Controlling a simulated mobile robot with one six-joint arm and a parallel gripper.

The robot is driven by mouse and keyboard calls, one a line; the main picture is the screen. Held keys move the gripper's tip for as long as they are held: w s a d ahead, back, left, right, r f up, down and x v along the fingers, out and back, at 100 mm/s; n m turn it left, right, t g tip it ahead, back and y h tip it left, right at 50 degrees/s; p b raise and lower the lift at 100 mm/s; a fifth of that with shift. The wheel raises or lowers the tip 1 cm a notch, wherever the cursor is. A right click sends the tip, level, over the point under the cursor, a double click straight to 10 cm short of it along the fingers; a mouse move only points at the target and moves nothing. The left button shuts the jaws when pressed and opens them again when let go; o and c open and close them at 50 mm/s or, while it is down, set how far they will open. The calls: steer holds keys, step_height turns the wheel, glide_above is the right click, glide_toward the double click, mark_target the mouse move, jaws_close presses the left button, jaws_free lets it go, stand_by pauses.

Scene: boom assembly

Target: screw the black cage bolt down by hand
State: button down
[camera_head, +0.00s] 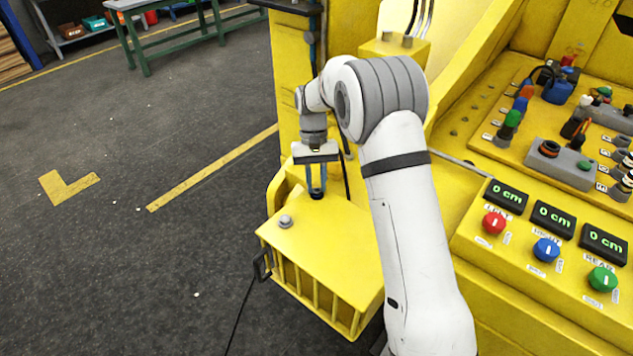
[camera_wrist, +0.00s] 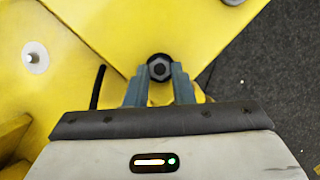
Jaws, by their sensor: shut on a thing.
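The black cage bolt (camera_wrist: 159,69) shows in the wrist view as a dark hex head on the yellow cage top, between the tips of my gripper (camera_wrist: 159,80). In the head view the black bolt (camera_head: 316,195) is a small dark spot at the cage's back edge, right under my gripper (camera_head: 316,180). My gripper points down with its blue-grey fingers shut on the bolt. How far the bolt stands above the plate cannot be told. The yellow cage (camera_head: 325,240) has barred sides.
A black handle with a cable (camera_head: 262,265) hangs at the cage's left side. The control panel (camera_head: 545,235) lies to the right. Open floor is at left.

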steer(key=m, duration=0.1)
steer(key=m+y, duration=0.1)
steer(key=m, duration=0.1)
steer(key=m+y, duration=0.1)
steer(key=shift+d+r+m, duration=0.15)
steer(key=shift+d+m, duration=0.15)
steer(key=shift+d+r+m+t+y+b, duration=0.1)
steer(key=shift+m+t+y+b, duration=0.45)
steer(key=shift+m, duration=1.45)
steer(key=c, duration=1.5)
jaws_free()
steer(key=shift+s, duration=0.15)
steer(key=shift+o, duration=1.3)
steer(key=v, duration=0.7)
steer(key=shift+d+r+b, duration=0.25)
steer(key=shift+r+b, duration=0.05)
steer(key=shift+b, duration=0.1)
